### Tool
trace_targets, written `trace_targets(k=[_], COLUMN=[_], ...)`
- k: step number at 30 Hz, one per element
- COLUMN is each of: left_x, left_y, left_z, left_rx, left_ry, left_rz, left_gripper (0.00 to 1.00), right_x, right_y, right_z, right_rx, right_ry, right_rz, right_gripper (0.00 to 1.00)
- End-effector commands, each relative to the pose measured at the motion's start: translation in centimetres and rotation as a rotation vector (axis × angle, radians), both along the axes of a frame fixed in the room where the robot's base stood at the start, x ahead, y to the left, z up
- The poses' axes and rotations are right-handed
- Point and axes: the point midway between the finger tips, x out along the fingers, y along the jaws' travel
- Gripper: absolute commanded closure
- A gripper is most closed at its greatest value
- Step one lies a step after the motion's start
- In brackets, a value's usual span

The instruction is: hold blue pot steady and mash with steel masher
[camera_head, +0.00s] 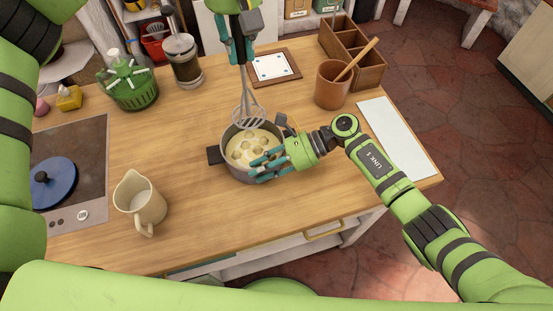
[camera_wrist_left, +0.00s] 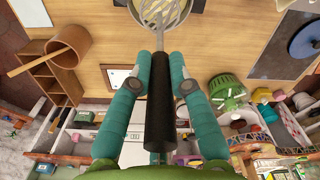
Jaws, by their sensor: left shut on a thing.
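The pot (camera_head: 240,175) looks grey rather than blue, with a dark side handle; it stands on the wooden counter and holds pale chunks (camera_head: 250,148). My left gripper (camera_head: 240,50) is above it, shut on the black handle (camera_wrist_left: 160,105) of the steel masher. The masher's wire head (camera_head: 247,112) points down over the pot's far part; whether it touches the chunks is unclear. My right gripper (camera_head: 266,165) is at the pot's near right side, fingers around the rim area. Its grip is partly hidden.
A cream jug (camera_head: 140,200) stands left of the pot. A blue lid (camera_head: 53,182) lies on the dark cooktop (camera_head: 85,150). A brown crock (camera_head: 332,85) with a wooden spoon and a wooden box (camera_head: 360,65) stand right. A white panel (camera_head: 395,135) lies at the right edge.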

Motion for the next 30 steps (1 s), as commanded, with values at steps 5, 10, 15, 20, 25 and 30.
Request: trace_targets(k=[5,10,15,20,25,30], left_x=[0.0,0.0,0.0,0.0,0.1,0.2], left_y=[0.0,0.0,0.0,0.0,0.0,0.0], left_z=[0.1,0.1,0.1,0.0,-2.4,-4.9], left_rx=[-0.001,-0.001,-0.001,-0.001,-0.001,-0.002], left_ry=[-0.001,-0.001,-0.001,-0.001,0.006,0.000], left_rz=[0.000,0.000,0.000,0.000,-0.001,-0.001], left_gripper=[1.00,1.00,1.00,1.00,1.00,1.00], right_x=[-0.2,-0.2,-0.2,-0.2,-0.2,-0.2], right_y=[0.6,0.6,0.6,0.6,0.5,0.5], right_z=[-0.2,-0.2,-0.3,-0.3,-0.4,-0.4], right_rx=[0.000,0.000,0.000,-0.001,-0.002,-0.004], right_ry=[-0.001,0.000,0.000,0.000,0.001,0.002], right_rz=[-0.001,-0.001,-0.001,-0.001,-0.002,-0.001], right_gripper=[0.68,0.68,1.00,1.00,1.00,1.00])
